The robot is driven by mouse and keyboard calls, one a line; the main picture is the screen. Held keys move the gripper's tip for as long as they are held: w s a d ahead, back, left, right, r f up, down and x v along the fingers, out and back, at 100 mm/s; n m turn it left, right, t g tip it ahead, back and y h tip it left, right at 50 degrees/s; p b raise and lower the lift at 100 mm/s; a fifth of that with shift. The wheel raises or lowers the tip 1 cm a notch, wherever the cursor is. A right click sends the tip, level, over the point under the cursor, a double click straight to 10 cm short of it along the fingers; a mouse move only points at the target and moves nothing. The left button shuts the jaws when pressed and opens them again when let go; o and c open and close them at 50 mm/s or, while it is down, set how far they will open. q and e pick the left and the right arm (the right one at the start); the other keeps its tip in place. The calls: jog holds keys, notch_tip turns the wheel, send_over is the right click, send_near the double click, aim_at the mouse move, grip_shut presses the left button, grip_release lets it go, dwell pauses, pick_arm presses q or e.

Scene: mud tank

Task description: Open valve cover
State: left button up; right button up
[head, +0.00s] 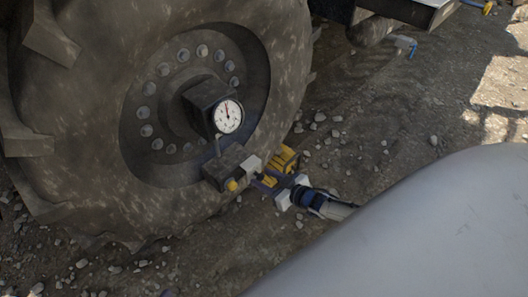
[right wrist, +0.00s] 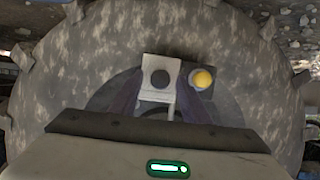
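A white cover piece with a dark round spot (right wrist: 160,86) shows in the right wrist view. In the head view a small pale piece (head: 250,163), likely the same one, sits on the black valve block (head: 228,166) low on the wheel hub. A yellow knob (right wrist: 202,79) is beside the cover; it also shows in the head view (head: 232,185). My right gripper (head: 262,180) is at the block. Its two purple-grey fingers stand apart, one on each side of the cover (right wrist: 160,100); I see no clear grip.
The large muddy wheel (head: 85,80) fills the left. A black box with a round white gauge (head: 228,116) juts from the hub above the block. Stony ground (head: 380,120) is mostly open to the right. A dark vehicle part (head: 415,10) is at the top.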

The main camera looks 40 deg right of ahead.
jog(key=shift+s+r, duration=0.1)
jog(key=shift+r, duration=0.05)
pick_arm(q)
jog(key=shift+n+t+y, duration=0.5)
jog(key=shift+n+t, duration=0.3)
jog(key=a+r+p, duration=0.1)
jog(key=p, duration=0.1)
jog(key=s+a+r+p, duration=0.1)
jog(key=a+p, duration=0.1)
jog(key=p, duration=0.1)
jog(key=shift+s+a+r+p, duration=0.1)
jog(key=shift+s+r+p, duration=0.05)
jog(key=shift+r+p, duration=0.2)
pick_arm(e)
jog(key=v, duration=1)
